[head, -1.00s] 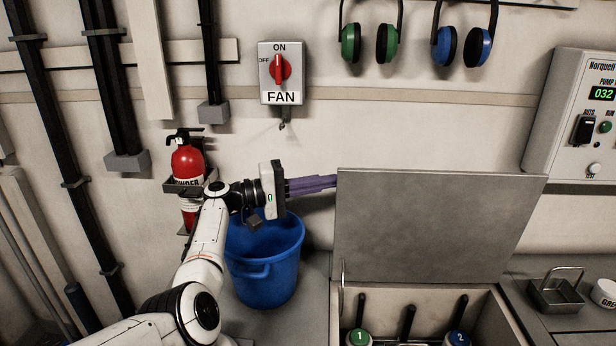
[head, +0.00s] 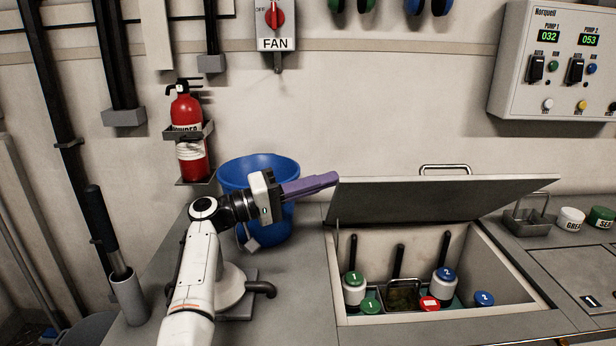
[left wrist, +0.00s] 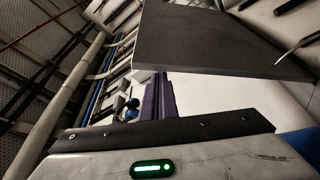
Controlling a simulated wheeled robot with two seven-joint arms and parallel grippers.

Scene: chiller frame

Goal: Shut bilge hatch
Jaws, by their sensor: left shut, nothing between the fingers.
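The bilge hatch lid (head: 440,197) is grey and stands partly open over its bin, tilted, with its underside facing me. A metal handle (head: 445,169) shows above its upper edge. The hatch opening (head: 490,297) below is uncovered. My left gripper (head: 327,181) has purple fingers, is shut and empty, and its tips are at the lid's upper left corner; I cannot tell whether they touch. In the left wrist view the lid (left wrist: 210,40) is a dark slab just beyond the purple fingers (left wrist: 157,98). My right gripper is not in view.
In the bin are bottles with green (head: 354,279) and blue (head: 444,274) caps, a red-capped item (head: 429,303) and a small tray. A blue bucket (head: 235,172) stands behind my left arm. A metal basket (head: 530,222) and jars sit to the right of the hatch.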

